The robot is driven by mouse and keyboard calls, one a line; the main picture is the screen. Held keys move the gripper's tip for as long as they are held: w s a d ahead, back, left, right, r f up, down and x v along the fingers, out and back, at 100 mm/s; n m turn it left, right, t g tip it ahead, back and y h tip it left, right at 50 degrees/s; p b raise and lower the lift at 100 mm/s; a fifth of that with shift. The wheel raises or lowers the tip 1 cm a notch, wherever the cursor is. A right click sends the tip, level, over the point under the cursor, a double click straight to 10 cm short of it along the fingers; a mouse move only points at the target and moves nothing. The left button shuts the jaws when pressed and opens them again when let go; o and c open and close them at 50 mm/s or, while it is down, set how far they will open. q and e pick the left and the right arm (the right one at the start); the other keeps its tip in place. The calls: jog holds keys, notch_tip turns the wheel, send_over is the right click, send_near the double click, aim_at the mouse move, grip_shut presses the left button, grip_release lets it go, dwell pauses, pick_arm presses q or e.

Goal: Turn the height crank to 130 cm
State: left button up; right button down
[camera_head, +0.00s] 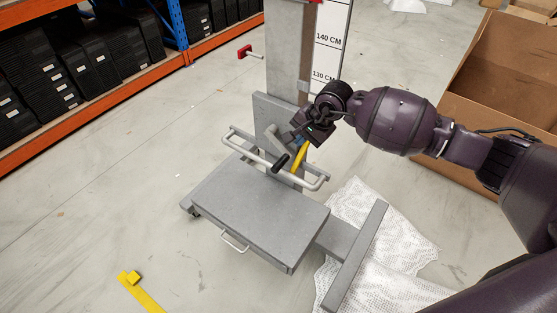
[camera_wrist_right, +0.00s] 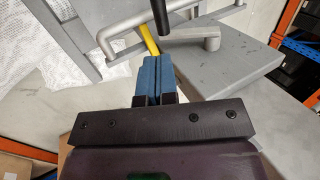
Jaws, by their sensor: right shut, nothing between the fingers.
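The height crank shows in the head view as a grey arm with a black handle (camera_head: 280,163), just in front of the grey lift column (camera_head: 290,45). In the right wrist view the black handle (camera_wrist_right: 160,14) is at the top, beyond the fingertips. The height scale (camera_head: 328,50) on the column shows 140 CM and 130 CM marks. My right gripper (camera_head: 301,146) is above and right of the handle and apart from it. Its blue fingers (camera_wrist_right: 153,68) are together and hold nothing. A yellow strip (camera_head: 299,159) shows below the right gripper. My left gripper is out of view.
The lift's grey platform (camera_head: 250,205) with a white rail (camera_head: 240,148) stands below the crank. White wrapping (camera_head: 390,240) lies on the floor to the right. A large cardboard box (camera_head: 500,75) stands at the right, and a shelf (camera_head: 100,100) with black bins at the left.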

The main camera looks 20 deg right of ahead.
jog(key=b, duration=0.3)
send_near(281, 163)
jog(key=x, duration=0.6)
jog(key=shift+w+f, duration=0.15)
jog(key=shift+f, duration=0.25)
jog(key=shift+w+a+f, duration=0.15)
jog(key=shift+w+f, duration=0.05)
jog(key=shift+f, duration=0.1)
